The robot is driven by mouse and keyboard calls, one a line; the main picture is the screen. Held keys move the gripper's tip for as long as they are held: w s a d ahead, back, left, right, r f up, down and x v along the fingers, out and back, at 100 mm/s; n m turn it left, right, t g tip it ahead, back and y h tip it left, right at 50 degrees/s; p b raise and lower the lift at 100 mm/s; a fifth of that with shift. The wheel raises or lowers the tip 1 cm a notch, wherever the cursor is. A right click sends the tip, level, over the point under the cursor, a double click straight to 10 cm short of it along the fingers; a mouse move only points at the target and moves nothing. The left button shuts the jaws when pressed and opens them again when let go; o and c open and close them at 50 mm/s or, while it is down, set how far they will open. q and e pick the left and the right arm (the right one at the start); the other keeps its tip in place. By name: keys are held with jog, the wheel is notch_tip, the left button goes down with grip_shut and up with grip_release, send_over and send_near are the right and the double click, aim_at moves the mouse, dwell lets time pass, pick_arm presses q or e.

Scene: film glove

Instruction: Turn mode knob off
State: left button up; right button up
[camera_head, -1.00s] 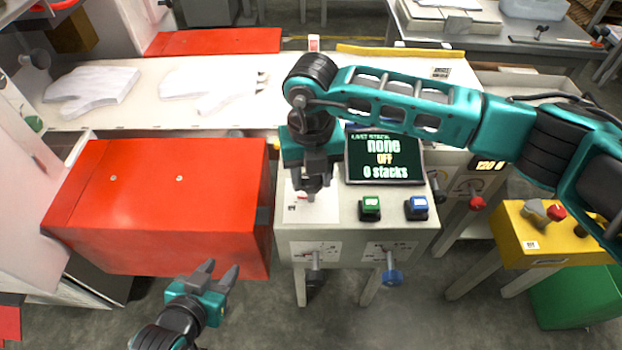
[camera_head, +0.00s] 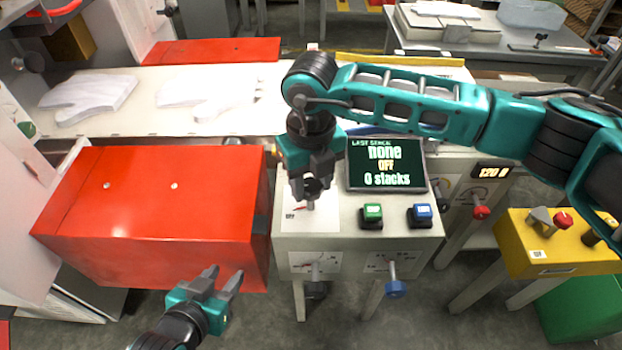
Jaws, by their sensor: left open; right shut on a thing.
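The mode knob is mostly hidden under my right gripper (camera_head: 311,196), which points down over a white label plate (camera_head: 308,219) on the left of the control panel's top (camera_head: 340,225). My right gripper is shut on the knob; only a small bit shows between the fingertips. The screen (camera_head: 386,163) reads "LAST STACK none", "OFF" and "0 stacks". My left gripper (camera_head: 223,283) is open and empty, low in front of the red cover, left of the panel.
A green button (camera_head: 372,213) and a blue button (camera_head: 420,213) stand right of the knob. Black (camera_head: 317,289) and blue (camera_head: 395,288) front knobs stick out below. The red cover (camera_head: 150,205) is at left. A yellow box (camera_head: 555,245) stands at right.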

aim_at(311, 186)
jog(key=o, duration=1.1)
jog(key=shift+c, duration=0.2)
notch_tip(311, 186, up, 13)
jog(key=shift+p, duration=0.3)
